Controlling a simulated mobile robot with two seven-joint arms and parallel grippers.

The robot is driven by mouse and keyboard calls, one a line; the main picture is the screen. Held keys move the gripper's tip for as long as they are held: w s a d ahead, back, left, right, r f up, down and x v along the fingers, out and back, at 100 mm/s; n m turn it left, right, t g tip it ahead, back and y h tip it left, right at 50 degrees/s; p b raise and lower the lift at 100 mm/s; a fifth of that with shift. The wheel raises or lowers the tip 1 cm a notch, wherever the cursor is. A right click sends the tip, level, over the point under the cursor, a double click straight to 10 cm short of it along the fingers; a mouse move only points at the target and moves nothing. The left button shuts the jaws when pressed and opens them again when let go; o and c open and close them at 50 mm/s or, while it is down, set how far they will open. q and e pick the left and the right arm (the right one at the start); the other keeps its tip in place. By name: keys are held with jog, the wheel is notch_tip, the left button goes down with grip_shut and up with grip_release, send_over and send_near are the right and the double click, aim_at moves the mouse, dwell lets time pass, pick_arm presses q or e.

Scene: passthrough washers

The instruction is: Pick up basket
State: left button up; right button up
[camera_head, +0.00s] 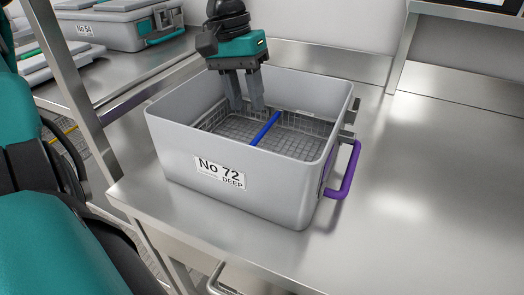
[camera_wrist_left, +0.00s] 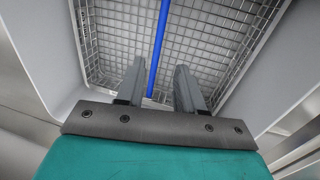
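The wire basket (camera_head: 292,138) sits inside a grey container (camera_head: 205,150) labelled "No 72 DEEP" on the steel table. A blue bar (camera_head: 266,129) runs across the top of the basket. My left gripper (camera_head: 246,108) points down into the container, left of and behind the blue bar. In the left wrist view the basket mesh (camera_wrist_left: 205,50) fills the upper part, and the blue bar (camera_wrist_left: 158,48) runs between the lines of the two fingers (camera_wrist_left: 158,80). The fingers are apart with nothing seen clamped between them. My right gripper is not in view.
The container has a purple handle (camera_head: 346,172) on its right side. The steel table (camera_head: 420,190) is clear to the right. Another container (camera_head: 115,24) labelled "No 54" stands on a surface at the back left. A metal post (camera_head: 72,75) rises at the left.

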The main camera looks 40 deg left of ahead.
aim_at(258, 135)
pick_arm(q)
jog(key=f, duration=0.2)
jog(key=d+f+b, duration=0.1)
jog(key=f, duration=0.1)
jog(key=shift+w+f, duration=0.1)
jog(key=shift+f, duration=0.15)
jog(key=f, duration=0.1)
jog(key=f+b, duration=0.1)
jog(key=f, duration=0.1)
jog(key=w+d+f, duration=0.1)
jog(key=f, duration=0.1)
jog(key=shift+b, duration=0.4)
jog(key=shift+r, duration=0.1)
grip_shut()
